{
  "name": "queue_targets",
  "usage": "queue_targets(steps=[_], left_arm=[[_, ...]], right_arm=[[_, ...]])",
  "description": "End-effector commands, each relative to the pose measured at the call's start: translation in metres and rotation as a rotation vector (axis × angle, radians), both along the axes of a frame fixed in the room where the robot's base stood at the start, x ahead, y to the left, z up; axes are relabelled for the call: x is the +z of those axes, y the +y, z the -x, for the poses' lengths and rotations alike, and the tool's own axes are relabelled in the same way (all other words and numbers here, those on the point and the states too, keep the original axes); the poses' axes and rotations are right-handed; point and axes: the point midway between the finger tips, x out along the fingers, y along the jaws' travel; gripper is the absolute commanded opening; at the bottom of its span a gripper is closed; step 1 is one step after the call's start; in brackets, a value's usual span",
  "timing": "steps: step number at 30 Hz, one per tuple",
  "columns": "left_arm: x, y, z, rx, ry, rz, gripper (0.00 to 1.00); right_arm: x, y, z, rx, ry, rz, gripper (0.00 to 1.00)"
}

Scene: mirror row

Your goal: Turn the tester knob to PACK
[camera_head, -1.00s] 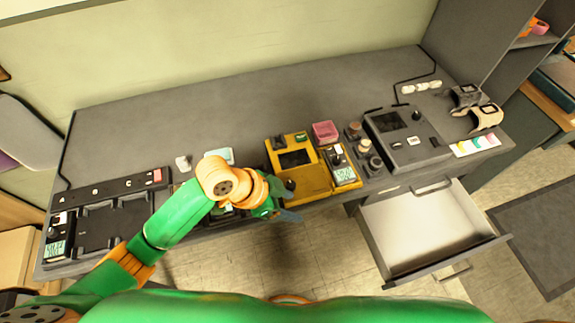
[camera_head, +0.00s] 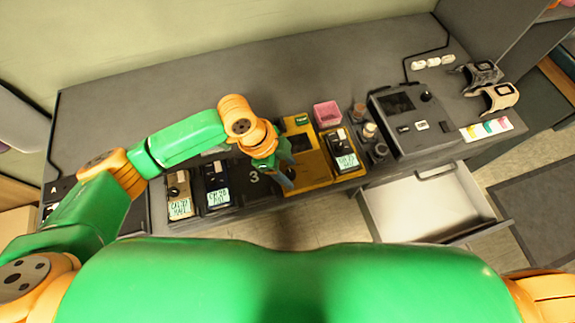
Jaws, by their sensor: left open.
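The yellow tester (camera_head: 318,170) stands at the front edge of the bench, with a dark screen and a green label. My left gripper (camera_head: 287,178) is open and points down over the tester's front left part. Its fingers and wrist cover part of the tester, and I cannot make out the knob or its marks behind them. Whether the fingers touch the knob cannot be told. My right gripper is out of view.
A handset (camera_head: 342,152) with a lit display sits right of the tester. A tan handset (camera_head: 179,195) and a dark handset (camera_head: 216,187) stand to the left. A pink box (camera_head: 327,114) is behind. An open drawer (camera_head: 425,207) juts out at the front right.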

Motion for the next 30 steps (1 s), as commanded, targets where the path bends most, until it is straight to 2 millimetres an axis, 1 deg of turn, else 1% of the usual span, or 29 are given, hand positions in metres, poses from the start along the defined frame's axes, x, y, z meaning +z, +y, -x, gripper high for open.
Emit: queue_targets(steps=[2,5,6,8,9,20,26,30], left_arm=[[0.0002,0.0000,0.0000,0.000,0.000,0.000,0.61],[0.0003,0.0000,0.0000,0.000,0.000,0.001,0.37],[0.0004,0.0000,0.0000,0.000,0.000,0.001,0.26],[0.0004,0.0000,0.0000,0.000,0.000,0.001,0.10],[0.0005,-0.0001,0.0001,0.000,0.000,0.001,0.00],[0.0007,-0.0005,-0.0004,-0.036,0.002,0.003,0.00],[0.0005,-0.0013,-0.0019,-0.151,0.001,0.004,0.00],[-0.0001,-0.0017,-0.0031,-0.267,0.001,0.004,0.00]], right_arm=[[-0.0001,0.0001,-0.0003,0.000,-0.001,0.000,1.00],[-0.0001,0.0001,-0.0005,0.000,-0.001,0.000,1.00],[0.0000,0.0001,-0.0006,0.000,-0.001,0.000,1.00],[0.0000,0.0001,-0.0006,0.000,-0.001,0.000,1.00],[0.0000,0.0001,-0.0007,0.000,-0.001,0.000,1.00],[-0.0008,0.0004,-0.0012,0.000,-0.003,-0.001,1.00],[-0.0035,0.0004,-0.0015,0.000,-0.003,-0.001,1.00],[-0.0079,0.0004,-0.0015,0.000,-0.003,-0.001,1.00]])
